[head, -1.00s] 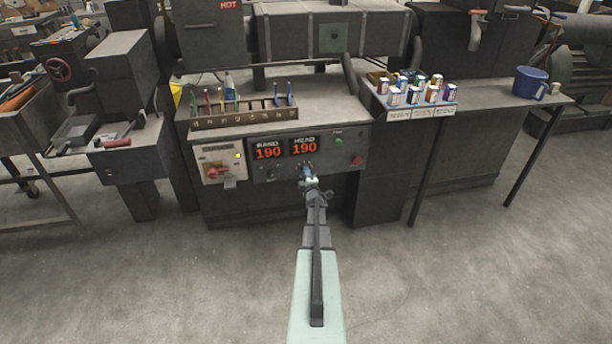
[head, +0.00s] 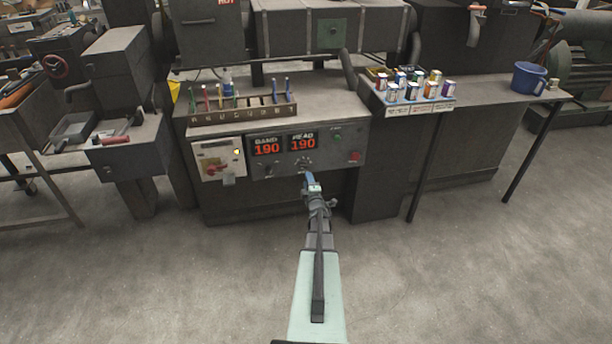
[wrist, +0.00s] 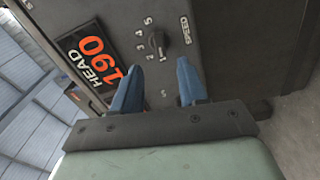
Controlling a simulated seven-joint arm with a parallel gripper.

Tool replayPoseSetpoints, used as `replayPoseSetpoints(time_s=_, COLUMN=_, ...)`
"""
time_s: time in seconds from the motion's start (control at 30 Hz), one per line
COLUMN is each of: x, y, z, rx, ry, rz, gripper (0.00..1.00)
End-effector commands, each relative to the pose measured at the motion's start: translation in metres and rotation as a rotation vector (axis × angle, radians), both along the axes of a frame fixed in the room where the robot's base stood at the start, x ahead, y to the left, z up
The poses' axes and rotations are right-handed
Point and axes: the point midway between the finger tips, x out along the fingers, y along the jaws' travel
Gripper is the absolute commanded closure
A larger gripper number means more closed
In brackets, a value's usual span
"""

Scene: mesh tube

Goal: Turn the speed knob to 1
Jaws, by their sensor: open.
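The speed knob (wrist: 159,40) is a small dark knob on the grey panel, inside an arc of numbers 1 to 5, with the SPEED label (wrist: 184,31) beside it. Its long axis seems to point towards the 1, but its marker is too small to be sure. In the head view, the knob (head: 303,162) sits below the red HEAD display. My gripper (wrist: 157,66) is open, with its two blue fingers apart and nothing between them. The fingertips stand off from the knob. In the head view, my gripper (head: 307,177) is just below and in front of the knob.
The BAND display (head: 267,147) and HEAD display (head: 303,141) both read 190. A red button (head: 354,157) is at the panel's right, and a red switch (head: 216,169) at its left. A tool rack (head: 240,112) stands above. The floor in front is clear.

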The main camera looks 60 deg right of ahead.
Motion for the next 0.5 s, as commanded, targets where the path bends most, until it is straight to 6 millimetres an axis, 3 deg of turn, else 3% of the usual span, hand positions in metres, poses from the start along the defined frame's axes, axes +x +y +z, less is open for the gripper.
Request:
replayPoseSetpoints(time_s=0.2, x=-0.029, y=0.029, z=0.001, rx=0.0, ry=0.0, rz=-0.001, gripper=0.57)
replayPoseSetpoints(time_s=0.5, x=-0.043, y=0.044, z=0.001, rx=-0.002, ry=0.0, rz=0.001, gripper=0.57)
